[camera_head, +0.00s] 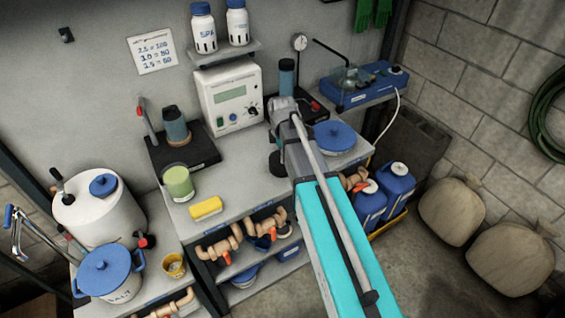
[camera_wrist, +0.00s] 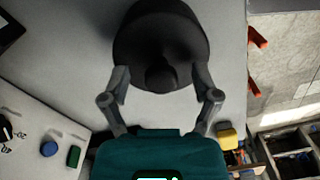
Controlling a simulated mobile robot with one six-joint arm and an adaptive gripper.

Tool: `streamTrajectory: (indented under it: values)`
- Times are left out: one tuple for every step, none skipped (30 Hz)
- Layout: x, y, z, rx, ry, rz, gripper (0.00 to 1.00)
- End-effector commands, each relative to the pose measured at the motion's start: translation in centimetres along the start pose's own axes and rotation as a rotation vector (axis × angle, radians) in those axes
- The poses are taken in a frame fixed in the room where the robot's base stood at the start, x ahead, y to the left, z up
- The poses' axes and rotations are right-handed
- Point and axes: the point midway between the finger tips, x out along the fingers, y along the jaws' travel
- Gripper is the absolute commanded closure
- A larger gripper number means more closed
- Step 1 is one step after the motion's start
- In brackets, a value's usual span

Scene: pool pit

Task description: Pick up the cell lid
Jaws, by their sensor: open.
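A black round lid with a raised knob (camera_wrist: 160,30), which I take to be the cell lid, is on the grey bench top at the upper middle of the wrist view. My gripper (camera_wrist: 161,82) is open, with one finger on each side of the lid's knob. Whether the fingers touch it cannot be told. In the head view a dark piece, likely the same lid (camera_head: 276,163), shows just left of my arm, which hides part of it.
A white controller (camera_head: 230,98) stands behind, with a stirrer base (camera_head: 183,150) to its left. A green jar (camera_head: 178,182) and yellow sponge (camera_head: 206,209) are on the bench's left side. A blue-lidded tub (camera_head: 334,137) stands right of my arm.

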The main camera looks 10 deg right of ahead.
Motion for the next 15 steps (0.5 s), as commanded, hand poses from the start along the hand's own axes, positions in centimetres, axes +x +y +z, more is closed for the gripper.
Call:
streamTrajectory:
  values:
    - [-0.01,0.00,-0.01,0.000,0.000,0.000,0.21]
    - [-0.01,0.00,-0.01,0.000,0.000,0.000,0.21]
    - [-0.01,0.00,-0.01,0.000,0.000,0.000,0.21]
    - [-0.01,-0.01,-0.01,0.000,0.000,0.000,0.21]
    - [-0.01,-0.01,-0.01,0.000,0.000,0.000,0.21]
    - [-0.01,-0.01,-0.01,0.000,0.000,0.000,0.21]
    - [-0.01,-0.01,-0.01,0.000,0.000,0.000,0.21]
    - [-0.01,-0.01,-0.01,0.000,0.000,0.000,0.21]
    - [-0.01,-0.01,-0.01,0.000,0.000,0.000,0.21]
    - [-0.01,-0.01,-0.02,0.000,0.000,0.000,0.21]
    - [-0.01,-0.01,-0.02,0.000,0.000,0.000,0.23]
    - [-0.01,-0.01,-0.02,0.000,0.000,0.000,0.30]
    - [-0.01,-0.01,-0.02,0.000,0.000,0.000,0.36]
    - [-0.01,-0.01,-0.02,0.000,0.000,0.000,0.41]
    - [-0.01,-0.01,-0.02,0.000,0.000,0.000,0.49]
